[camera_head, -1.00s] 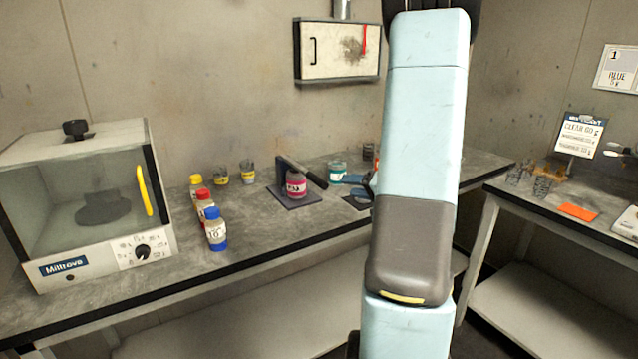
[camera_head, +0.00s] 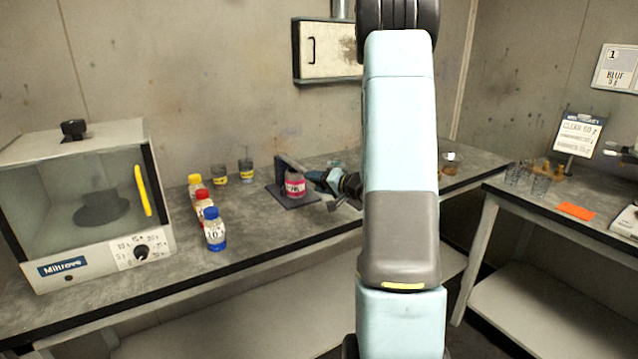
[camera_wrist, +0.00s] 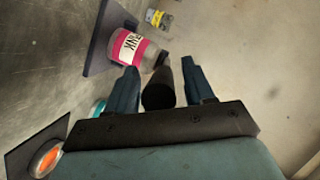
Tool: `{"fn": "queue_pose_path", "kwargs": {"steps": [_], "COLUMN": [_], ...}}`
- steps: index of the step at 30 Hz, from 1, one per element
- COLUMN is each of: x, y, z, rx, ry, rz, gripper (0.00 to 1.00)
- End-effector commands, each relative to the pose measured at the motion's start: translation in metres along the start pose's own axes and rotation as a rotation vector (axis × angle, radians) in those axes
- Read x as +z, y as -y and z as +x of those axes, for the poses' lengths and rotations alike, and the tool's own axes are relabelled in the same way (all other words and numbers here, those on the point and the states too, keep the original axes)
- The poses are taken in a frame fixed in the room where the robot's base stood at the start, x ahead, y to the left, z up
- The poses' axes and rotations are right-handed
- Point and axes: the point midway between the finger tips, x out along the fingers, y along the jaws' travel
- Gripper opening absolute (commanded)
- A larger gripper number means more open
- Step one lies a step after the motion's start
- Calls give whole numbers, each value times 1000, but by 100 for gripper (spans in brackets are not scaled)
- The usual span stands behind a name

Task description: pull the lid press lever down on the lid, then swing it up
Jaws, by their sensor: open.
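The jar with the pink label (camera_head: 295,186) stands on the dark press base (camera_head: 302,203) on the bench; the jar also shows in the wrist view (camera_wrist: 133,47). The lever's dark upright (camera_head: 282,172) rises behind the jar. In the wrist view the lever's black round handle (camera_wrist: 159,92) lies between the two blue fingers of my gripper (camera_wrist: 160,70). My gripper is open, with a gap visible on each side of the handle. In the head view my gripper (camera_head: 318,176) is just right of the jar. The jar's lid cannot be made out clearly.
A booth-like box (camera_head: 90,210) fills the bench's left end.

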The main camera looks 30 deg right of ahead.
Motion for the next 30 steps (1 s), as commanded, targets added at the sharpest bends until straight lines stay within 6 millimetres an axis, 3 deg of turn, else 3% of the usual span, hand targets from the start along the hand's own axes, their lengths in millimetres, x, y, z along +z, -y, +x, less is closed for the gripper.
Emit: {"fn": "queue_pose_path", "kwargs": {"steps": [9,25,30], "x": [0,0,0], "y": [0,-1,-1], "z": [2,1,1], "rx": [0,2,2], "ry": [0,-1,-2], "rz": [0,1,1], "gripper": [52,1,0]}}
